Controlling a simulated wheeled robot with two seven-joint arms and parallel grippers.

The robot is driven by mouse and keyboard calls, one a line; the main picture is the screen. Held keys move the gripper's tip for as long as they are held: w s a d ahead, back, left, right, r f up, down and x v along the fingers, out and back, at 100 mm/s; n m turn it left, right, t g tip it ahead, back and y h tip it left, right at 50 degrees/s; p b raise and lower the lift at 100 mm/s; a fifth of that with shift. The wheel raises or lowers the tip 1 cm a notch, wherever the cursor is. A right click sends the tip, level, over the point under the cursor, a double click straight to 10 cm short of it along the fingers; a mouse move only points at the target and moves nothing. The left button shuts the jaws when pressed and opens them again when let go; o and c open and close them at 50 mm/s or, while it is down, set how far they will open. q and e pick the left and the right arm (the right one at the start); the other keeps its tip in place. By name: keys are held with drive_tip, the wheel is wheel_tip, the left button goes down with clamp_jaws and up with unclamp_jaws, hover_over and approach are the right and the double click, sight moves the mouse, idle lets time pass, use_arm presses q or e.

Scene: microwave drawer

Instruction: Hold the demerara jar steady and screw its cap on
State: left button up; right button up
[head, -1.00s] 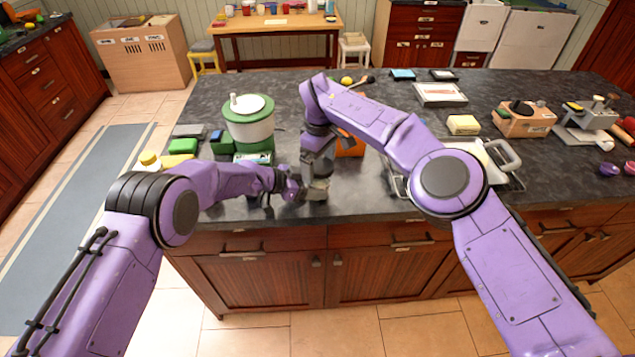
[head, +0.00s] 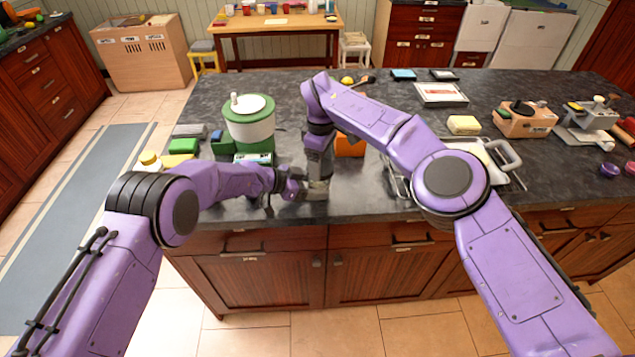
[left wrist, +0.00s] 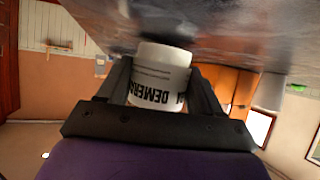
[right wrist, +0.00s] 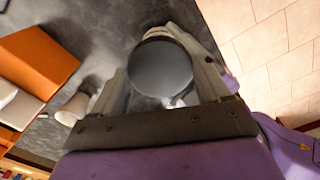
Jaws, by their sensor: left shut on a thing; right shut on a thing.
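The demerara jar (left wrist: 158,82) is white with dark lettering and shows in the left wrist view between the fingers of my left gripper (left wrist: 160,85). My left gripper (head: 298,188) is shut on the jar at the counter's front edge. The dark round cap (right wrist: 160,67) shows in the right wrist view between the fingers of my right gripper (right wrist: 165,75). My right gripper (head: 318,188) points down above the jar and is shut on the cap. The head view hides the jar and cap behind the grippers. I cannot tell how far the cap is threaded.
An orange box (head: 350,144) stands just right of the grippers. A green and white canister (head: 249,122) and a small scale (head: 254,159) are to the left. A metal tray (head: 480,152) lies to the right.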

drive_tip(key=m, duration=0.6)
drive_tip(key=shift+s+a+f, duration=0.1)
drive_tip(key=shift+s+a, duration=0.05)
drive_tip(key=shift+s, duration=0.05)
drive_tip(key=m, duration=0.5)
drive_tip(key=o, duration=1)
drive_tip(key=shift+f, duration=0.1)
drive_tip(key=shift+a, duration=0.1)
